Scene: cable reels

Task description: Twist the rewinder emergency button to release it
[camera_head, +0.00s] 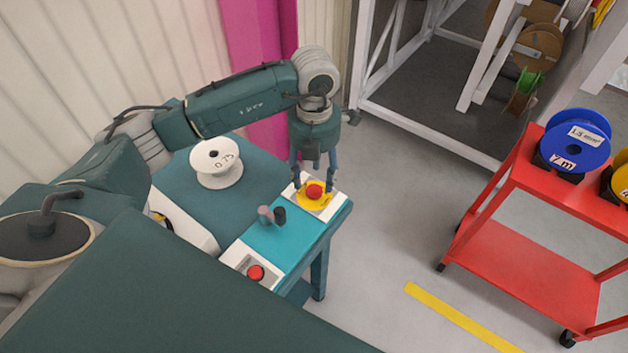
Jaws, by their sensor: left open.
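The emergency button (314,191) is a red mushroom knob on a yellow disc, set in a white panel at the far right corner of the teal rewinder table (280,237). My left gripper (313,185) points down over it, open, with one finger on each side of the red knob. I cannot tell whether the fingers touch the knob. A second red button (256,272) sits on a white panel at the table's near end. My right gripper is not in view.
Dark and grey knobs (273,215) rise between the two buttons. A red cart (515,225) with a blue reel (575,140) stands at right. The floor between is clear.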

